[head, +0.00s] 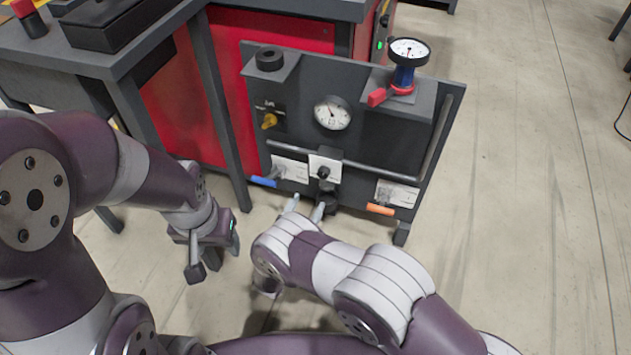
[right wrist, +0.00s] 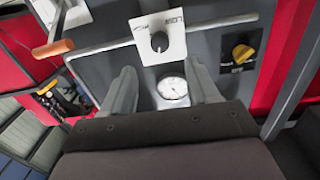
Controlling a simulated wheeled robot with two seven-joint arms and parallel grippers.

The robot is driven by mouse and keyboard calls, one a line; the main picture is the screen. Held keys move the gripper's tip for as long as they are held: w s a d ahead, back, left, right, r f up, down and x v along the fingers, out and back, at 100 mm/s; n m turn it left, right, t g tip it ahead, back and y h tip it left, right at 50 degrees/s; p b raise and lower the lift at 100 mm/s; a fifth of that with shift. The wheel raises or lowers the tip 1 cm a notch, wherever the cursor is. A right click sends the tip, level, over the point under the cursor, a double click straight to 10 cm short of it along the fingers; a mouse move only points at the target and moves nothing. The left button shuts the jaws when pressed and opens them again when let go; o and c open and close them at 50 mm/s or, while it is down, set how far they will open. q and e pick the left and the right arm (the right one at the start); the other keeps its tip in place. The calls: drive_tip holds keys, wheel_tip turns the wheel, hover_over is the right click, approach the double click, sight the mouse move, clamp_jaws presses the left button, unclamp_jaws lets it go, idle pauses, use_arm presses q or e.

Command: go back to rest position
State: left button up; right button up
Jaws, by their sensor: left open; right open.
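My left gripper (head: 214,256) is open and empty, low over the floor to the left of the dark grey panel (head: 350,85). My right gripper (head: 304,208) is open and points at the lower front of the panel, near a black knob on a white plate (head: 324,170). In the right wrist view its two fingers (right wrist: 162,74) stand apart with nothing between them. The knob plate (right wrist: 158,40) and a round gauge (right wrist: 172,88) show beyond the fingers. I cannot tell whether a fingertip touches the panel.
The panel carries a gauge (head: 332,112), a yellow knob (head: 269,121), a blue handle (head: 263,182), an orange handle (head: 380,209) and a red-and-blue valve (head: 403,78). A dark-topped bench (head: 115,65) stands left. Floor (head: 530,200) to the right is clear.

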drive_tip(key=v, duration=0.3)
drive_tip(key=shift+f, duration=0.1)
idle(0.3)
